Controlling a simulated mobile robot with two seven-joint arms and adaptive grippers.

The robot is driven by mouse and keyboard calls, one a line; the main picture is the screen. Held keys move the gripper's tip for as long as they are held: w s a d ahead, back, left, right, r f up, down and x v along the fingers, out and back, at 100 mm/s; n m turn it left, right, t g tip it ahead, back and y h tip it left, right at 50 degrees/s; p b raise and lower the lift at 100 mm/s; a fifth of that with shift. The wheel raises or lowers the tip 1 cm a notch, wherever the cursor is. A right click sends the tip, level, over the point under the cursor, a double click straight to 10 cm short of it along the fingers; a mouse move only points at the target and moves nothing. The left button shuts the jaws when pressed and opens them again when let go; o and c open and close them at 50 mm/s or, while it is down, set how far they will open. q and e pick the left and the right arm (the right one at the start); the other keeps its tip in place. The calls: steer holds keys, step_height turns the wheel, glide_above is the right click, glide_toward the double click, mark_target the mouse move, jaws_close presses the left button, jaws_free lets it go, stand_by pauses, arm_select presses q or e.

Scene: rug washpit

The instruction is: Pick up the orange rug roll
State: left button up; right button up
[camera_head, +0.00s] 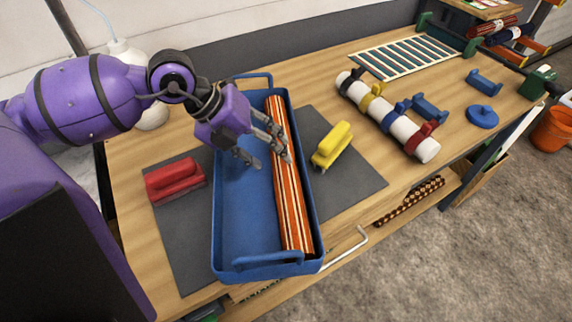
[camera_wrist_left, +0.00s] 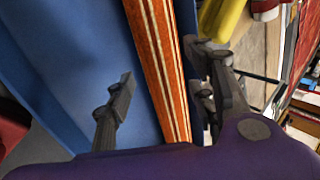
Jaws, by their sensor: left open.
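The orange rug roll (camera_head: 289,196) has cream stripes and lies lengthwise along the right side of a blue tray (camera_head: 236,215) on the workbench. My left gripper (camera_head: 268,161) is open above the tray, with its fingers over the roll's middle part and the bare tray floor to its left. In the left wrist view the roll (camera_wrist_left: 158,60) runs between the two open fingers (camera_wrist_left: 160,95), closer to the right finger. I cannot tell whether that finger touches it. My right gripper is not in view.
A red brush (camera_head: 174,179) is left of the tray and a yellow brush (camera_head: 332,145) right of it, both on a dark mat (camera_head: 350,178). A white roll with coloured clamps (camera_head: 400,127) and a slatted rack (camera_head: 408,55) lie farther right. The tray has raised walls and end handles.

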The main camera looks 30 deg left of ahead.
mark_target(278, 162)
arm_select(q)
steer(key=x, duration=0.4)
steer(key=shift+s+d+r, duration=0.1)
steer(key=shift+s+d, duration=0.05)
steer(key=shift+d, duration=0.05)
steer(key=shift+d+f, duration=0.25)
steer(key=shift+f, duration=0.2)
steer(key=c, duration=1.3)
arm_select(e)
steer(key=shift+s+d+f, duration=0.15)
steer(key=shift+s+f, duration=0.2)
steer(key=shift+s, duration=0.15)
